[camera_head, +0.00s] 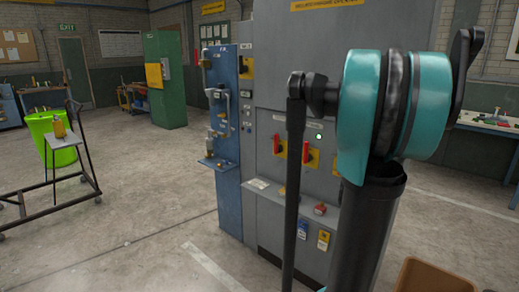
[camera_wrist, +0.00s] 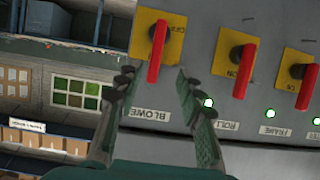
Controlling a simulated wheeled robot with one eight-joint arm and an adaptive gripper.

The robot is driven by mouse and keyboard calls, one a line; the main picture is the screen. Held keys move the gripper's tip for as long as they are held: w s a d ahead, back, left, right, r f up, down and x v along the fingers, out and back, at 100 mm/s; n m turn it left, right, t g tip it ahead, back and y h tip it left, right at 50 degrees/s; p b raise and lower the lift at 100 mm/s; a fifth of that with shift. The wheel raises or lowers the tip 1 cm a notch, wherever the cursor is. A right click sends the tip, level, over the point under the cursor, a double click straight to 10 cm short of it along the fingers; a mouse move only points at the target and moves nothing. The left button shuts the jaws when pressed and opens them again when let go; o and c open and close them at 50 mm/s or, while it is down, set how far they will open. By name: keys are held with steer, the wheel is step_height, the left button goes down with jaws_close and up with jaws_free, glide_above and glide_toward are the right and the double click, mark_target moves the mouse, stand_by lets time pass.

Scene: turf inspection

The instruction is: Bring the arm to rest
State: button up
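My gripper (camera_wrist: 155,76) is open in the wrist view, its two dark fingers spread apart. In that view the red handle (camera_wrist: 157,50) of the switch labelled "BLOWE…" reaches between the fingertips; I cannot tell whether they touch it. The handle sits on a yellow plate marked OFF. My arm (camera_head: 385,105), with a teal joint and dark links, stands large in front of the grey cabinet (camera_head: 268,60) in the head view. My gripper cannot be made out there.
Two more red switches, roll (camera_wrist: 243,72) and frame (camera_wrist: 307,88), sit right of the blower switch, with lit green lamps below. A blue panel (camera_head: 225,150) joins the cabinet's left. A black trolley (camera_head: 75,165) stands far left; the floor between is open. A brown box (camera_head: 430,277) lies lower right.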

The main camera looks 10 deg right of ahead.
steer(key=s+a+f+n+g+y, duration=0.1)
steer(key=s+a+f+n+y, duration=0.2)
steer(key=a, duration=0.9)
steer(key=s+a+f+n+g+y, duration=0.2)
steer(key=s+a+f+n+y, duration=0.1)
steer(key=s+a+f, duration=0.6)
steer(key=s+a+f+n+g+y, duration=0.1)
steer(key=s+a+f+n+y, duration=0.2)
steer(key=a, duration=1.2)
steer(key=s+f+y, duration=0.1)
steer(key=s+f, duration=0.2)
steer(key=shift+s+a+f+n, duration=0.15)
steer(key=shift+s+f+n, duration=0.15)
steer(key=shift+n, duration=0.1)
